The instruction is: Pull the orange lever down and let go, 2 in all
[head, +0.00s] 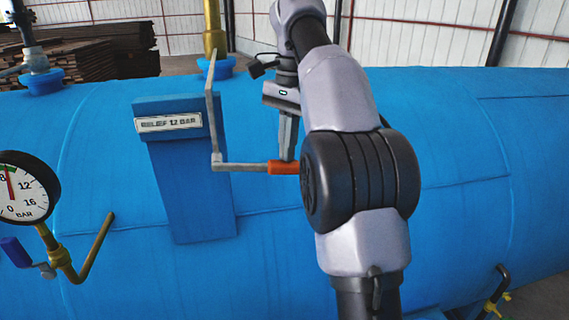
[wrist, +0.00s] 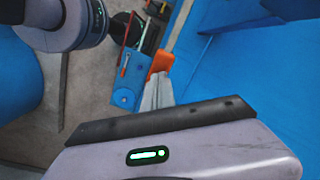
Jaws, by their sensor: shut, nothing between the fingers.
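The orange lever grip (head: 284,167) is at the right end of a grey arm (head: 243,167) that lies about level in the head view. The arm joins a thin upright grey rod (head: 212,110) at its left end. My gripper (head: 287,158) points down with its fingers shut and empty. Its tips are at the top of the orange grip; I cannot tell whether they touch. In the wrist view the orange grip (wrist: 160,62) shows just beyond my shut fingertips (wrist: 157,78). My own arm borders the grip's right end in the head view.
The big blue vessel (head: 270,270) fills the space behind the lever. A blue bracket labelled "RELIEF 12 BAR" (head: 168,124) stands left of it. A pressure gauge (head: 24,188) and a blue-handled valve (head: 16,252) are at far left. A brass pipe (head: 214,30) rises behind.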

